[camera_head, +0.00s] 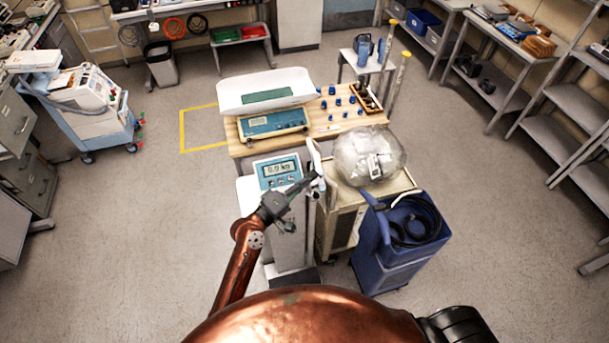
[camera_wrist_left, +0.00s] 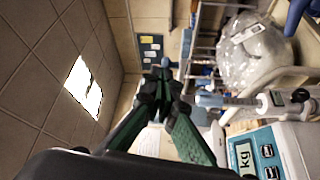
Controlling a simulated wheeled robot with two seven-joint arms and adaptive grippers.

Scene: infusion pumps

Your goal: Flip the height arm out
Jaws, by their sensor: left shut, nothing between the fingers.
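A floor scale with a blue-framed display (camera_head: 278,169) reading in kg stands at the middle; its display also shows in the left wrist view (camera_wrist_left: 266,152). A slim pale piece (camera_head: 315,158), seemingly the height arm, stands upright at the right side of the scale head. A pale rod (camera_wrist_left: 228,101) beside the display in the left wrist view seems part of the same assembly. My left gripper (camera_head: 309,180) is shut and empty, its tips close to the pale piece; I cannot tell whether they touch. Its dark green fingers (camera_wrist_left: 160,78) show in the wrist view. My right gripper is out of view.
A wooden table (camera_head: 340,118) with a baby scale (camera_head: 272,122) stands behind. A bagged machine (camera_head: 367,157) on a beige cart (camera_head: 338,222) and a blue unit with a hose (camera_head: 395,252) stand close right. Floor at left (camera_head: 150,215) is clear.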

